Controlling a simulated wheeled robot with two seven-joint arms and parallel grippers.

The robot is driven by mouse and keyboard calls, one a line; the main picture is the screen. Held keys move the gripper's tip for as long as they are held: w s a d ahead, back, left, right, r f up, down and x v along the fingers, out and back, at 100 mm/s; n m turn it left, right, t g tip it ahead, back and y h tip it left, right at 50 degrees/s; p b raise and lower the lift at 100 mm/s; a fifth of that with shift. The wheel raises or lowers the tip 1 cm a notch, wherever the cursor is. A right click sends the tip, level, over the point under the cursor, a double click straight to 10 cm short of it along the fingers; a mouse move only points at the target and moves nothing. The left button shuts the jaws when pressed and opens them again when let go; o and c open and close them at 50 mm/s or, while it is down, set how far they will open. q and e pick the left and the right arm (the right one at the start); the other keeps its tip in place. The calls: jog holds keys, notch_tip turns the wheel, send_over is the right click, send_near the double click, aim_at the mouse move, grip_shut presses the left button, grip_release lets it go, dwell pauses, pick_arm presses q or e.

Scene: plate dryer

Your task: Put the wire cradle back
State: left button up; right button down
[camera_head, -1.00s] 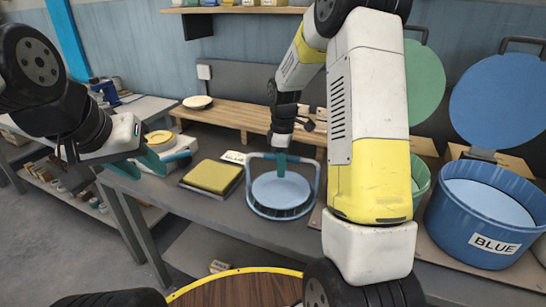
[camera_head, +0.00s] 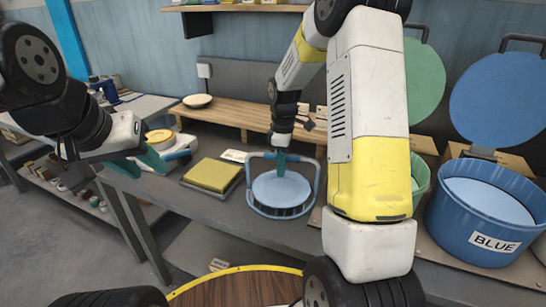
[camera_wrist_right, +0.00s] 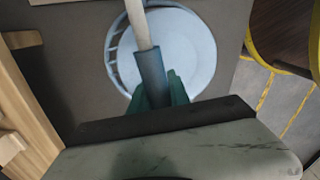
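The wire cradle (camera_head: 250,200) is a blue wire basket with a tall arched handle, on or just above the grey bench; I cannot tell which. A light blue round plate (camera_head: 281,187) lies in it. My right gripper (camera_head: 281,166) points down at the top of the handle. In the right wrist view the handle's blue grip (camera_wrist_right: 151,78) runs between the green fingers, which look shut on it. My left gripper (camera_head: 140,165) is at the left, well away from the cradle, with its green fingers apart and empty.
A yellow pad on a dark base (camera_head: 212,175) lies left of the cradle. A blue tub (camera_head: 450,225) labelled BLUE and a green tub (camera_head: 419,175) stand at the right with lids raised. A wooden rack (camera_head: 235,116) runs behind. My right arm hides part of the bench.

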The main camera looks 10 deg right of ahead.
jog(key=c, duration=1.1)
grip_release()
jog(key=shift+c, duration=0.2)
jog(key=shift+s, duration=0.1)
notch_tip(320, 180, up, 8)
jog(key=shift+f, duration=0.25)
jog(key=s+a+r+m+t+y, duration=0.1)
jog(key=s+r+m+t, duration=0.45)
jog(key=s+r, duration=0.8)
jog(key=s+a+m+y, duration=0.1)
jog(key=s+m, duration=0.6)
jog(key=s, duration=0.3)
jog(key=shift+s+t, duration=0.3)
jog(key=shift+t, duration=0.15)
